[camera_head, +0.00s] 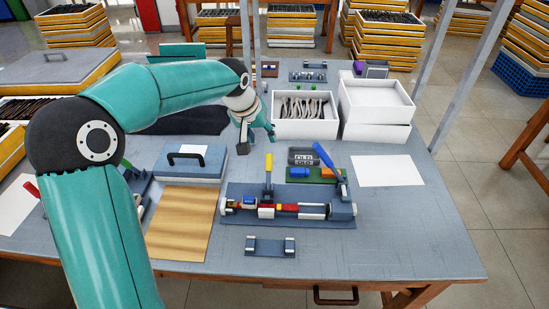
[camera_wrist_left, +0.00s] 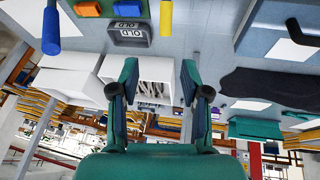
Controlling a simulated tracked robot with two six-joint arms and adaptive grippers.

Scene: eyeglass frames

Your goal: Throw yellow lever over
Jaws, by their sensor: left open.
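The yellow lever (camera_head: 268,166) stands upright on the fixture (camera_head: 290,205) in the middle of the table. It also shows at the top of the left wrist view (camera_wrist_left: 166,22), beyond my fingers. My left gripper (camera_head: 259,138) is open and empty, behind the lever and in front of the white box with eyeglass frames (camera_head: 305,128). In the left wrist view its two fingers (camera_wrist_left: 158,82) are spread apart with nothing between them but the box farther off. A blue lever (camera_head: 325,160) leans on the right end of the fixture. My right gripper does not show.
A grey OLD bin (camera_head: 302,156) and a green board (camera_head: 312,179) lie behind the fixture. A grey case with a black handle (camera_head: 189,164) and a wooden board (camera_head: 182,222) are to the left. White boxes (camera_head: 376,105) stand back right. The front right table is clear.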

